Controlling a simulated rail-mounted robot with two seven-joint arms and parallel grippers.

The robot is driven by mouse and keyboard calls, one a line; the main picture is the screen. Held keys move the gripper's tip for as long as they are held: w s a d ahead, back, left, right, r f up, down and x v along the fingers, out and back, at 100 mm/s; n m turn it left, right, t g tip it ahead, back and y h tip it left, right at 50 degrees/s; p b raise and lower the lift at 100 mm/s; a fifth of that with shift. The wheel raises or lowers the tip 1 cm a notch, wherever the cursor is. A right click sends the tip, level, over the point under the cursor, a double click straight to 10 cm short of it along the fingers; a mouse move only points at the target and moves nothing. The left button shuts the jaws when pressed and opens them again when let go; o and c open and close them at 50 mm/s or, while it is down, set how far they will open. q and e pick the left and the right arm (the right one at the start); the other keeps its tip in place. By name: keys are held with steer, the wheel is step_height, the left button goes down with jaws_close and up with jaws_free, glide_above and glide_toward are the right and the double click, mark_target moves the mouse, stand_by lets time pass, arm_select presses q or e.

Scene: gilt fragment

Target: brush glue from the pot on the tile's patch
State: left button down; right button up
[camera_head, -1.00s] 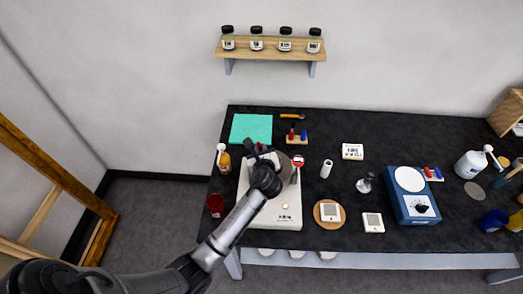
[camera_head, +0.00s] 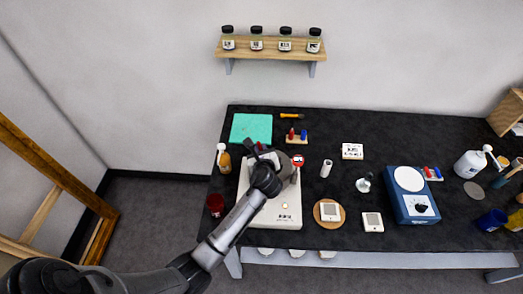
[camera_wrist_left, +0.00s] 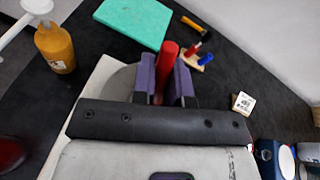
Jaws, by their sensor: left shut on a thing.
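My left gripper (camera_head: 259,151) is over the back of a white box-shaped device with a dark round top. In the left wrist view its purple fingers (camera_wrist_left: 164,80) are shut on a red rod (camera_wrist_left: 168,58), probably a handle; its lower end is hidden. A white tile with a grey patch (camera_head: 329,212) lies on a round cork mat (camera_head: 322,219). A similar white square (camera_head: 373,221) lies to its right. I cannot tell which vessel is the glue pot. My right gripper is not in view.
The white device (camera_head: 285,212) stands under my left arm. A brown bottle (camera_head: 224,161) and a red cup (camera_head: 214,202) stand left of it. A teal mat (camera_head: 251,128) lies behind. A blue device (camera_head: 412,200) stands to the right. Black table is clear at the back right.

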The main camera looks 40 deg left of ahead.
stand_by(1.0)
arm_select(q)
steer(key=shift+f+p, duration=0.15)
steer(key=shift+p, duration=0.25)
stand_by(0.4)
stand_by(0.7)
steer(key=shift+f+p, duration=0.1)
steer(key=shift+p, duration=0.3)
stand_by(0.4)
stand_by(0.7)
